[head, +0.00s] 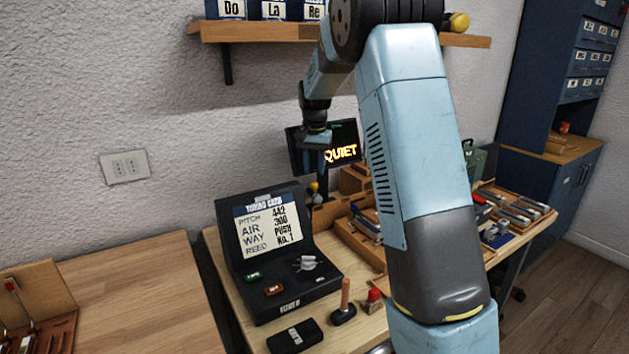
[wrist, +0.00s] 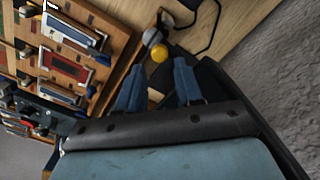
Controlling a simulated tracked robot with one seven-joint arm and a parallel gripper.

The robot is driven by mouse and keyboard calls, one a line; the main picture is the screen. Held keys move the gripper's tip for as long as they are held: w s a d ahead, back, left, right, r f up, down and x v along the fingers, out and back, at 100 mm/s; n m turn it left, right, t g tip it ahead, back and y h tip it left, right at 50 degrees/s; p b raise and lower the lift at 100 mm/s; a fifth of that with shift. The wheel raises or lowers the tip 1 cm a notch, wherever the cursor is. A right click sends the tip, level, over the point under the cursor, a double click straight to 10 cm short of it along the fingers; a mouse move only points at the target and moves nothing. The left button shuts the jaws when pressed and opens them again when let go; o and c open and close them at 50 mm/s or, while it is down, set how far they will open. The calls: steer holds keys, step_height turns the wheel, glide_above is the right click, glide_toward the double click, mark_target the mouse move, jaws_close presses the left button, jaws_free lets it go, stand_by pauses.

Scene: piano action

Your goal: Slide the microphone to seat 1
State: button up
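My gripper (head: 316,160) hangs in front of the lit QUIET screen, above the back of the workbench. In the wrist view its two blue fingers (wrist: 160,75) are apart, with nothing clearly held between them. A small grey rounded head (wrist: 151,37) and a yellow ball (wrist: 158,52) show just beyond the fingertips; the grey one may be the microphone, but I cannot be sure. In the head view a small yellow and grey thing (head: 315,188) stands below my gripper, behind the black case. I cannot make out seat 1.
An open black case (head: 290,307) with a tuning card (head: 267,226) stands on the bench. The QUIET screen (head: 341,153) is close behind my gripper. Wooden racks (head: 358,240) are to the right.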

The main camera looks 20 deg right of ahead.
mark_target(314, 183)
steer(key=shift+f, duration=2.4)
steer(key=shift+c, duration=0.2)
jaws_close()
